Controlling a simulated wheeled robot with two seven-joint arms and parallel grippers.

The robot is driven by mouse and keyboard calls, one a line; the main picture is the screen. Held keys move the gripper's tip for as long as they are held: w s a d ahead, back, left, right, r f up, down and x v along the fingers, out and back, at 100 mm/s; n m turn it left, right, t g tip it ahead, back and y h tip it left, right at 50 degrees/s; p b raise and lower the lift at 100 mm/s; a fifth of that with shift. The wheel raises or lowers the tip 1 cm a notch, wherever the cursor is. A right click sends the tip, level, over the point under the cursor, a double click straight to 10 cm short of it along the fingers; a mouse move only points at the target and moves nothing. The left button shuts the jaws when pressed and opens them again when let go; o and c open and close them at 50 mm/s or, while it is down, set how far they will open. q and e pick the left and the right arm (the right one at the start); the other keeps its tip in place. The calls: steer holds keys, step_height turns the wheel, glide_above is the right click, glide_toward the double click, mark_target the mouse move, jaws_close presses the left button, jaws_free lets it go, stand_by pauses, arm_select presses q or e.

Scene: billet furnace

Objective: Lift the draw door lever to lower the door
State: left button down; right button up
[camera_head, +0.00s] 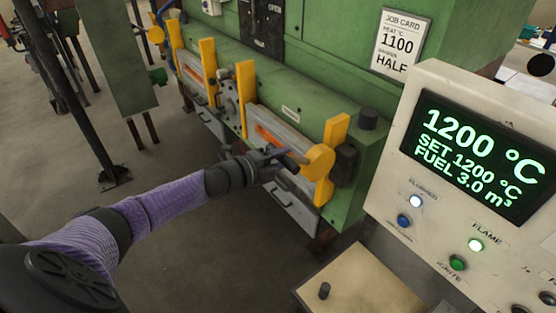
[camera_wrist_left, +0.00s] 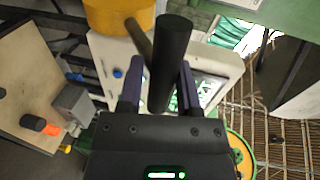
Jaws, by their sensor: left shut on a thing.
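The draw door lever shows in the head view as a yellow round hub (camera_head: 319,160) at the near right end of the green furnace front. In the left wrist view its dark cylindrical handle (camera_wrist_left: 171,58) stands between my fingers, with part of the yellow hub (camera_wrist_left: 118,14) at the top. My left gripper (camera_head: 283,158) is shut on the handle, just left of the hub; it also shows in the left wrist view (camera_wrist_left: 161,88). The grey furnace door (camera_head: 290,128) beside the lever has an orange glow (camera_head: 268,134). My right gripper is not seen.
The control console (camera_head: 440,80) with a lit screen (camera_head: 480,145) reading 1200 °C stands close on the right. Yellow uprights (camera_head: 208,68) and a second grey door section lie further left. A tan surface (camera_head: 365,285) is below the console. Open floor (camera_head: 160,165) lies left.

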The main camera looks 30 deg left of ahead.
arm_select(q)
steer(key=shift+w+r, duration=0.25)
steer(key=shift+r, duration=0.4)
steer(key=c, duration=0.5)
jaws_free()
steer(key=shift+c, duration=0.2)
steer(key=shift+o, duration=0.5)
steer(key=shift+d, duration=0.1)
steer(key=shift+w+f, duration=0.15)
steer(key=shift+f, duration=0.1)
steer(key=shift+s, duration=0.45)
steer(key=v, duration=0.9)
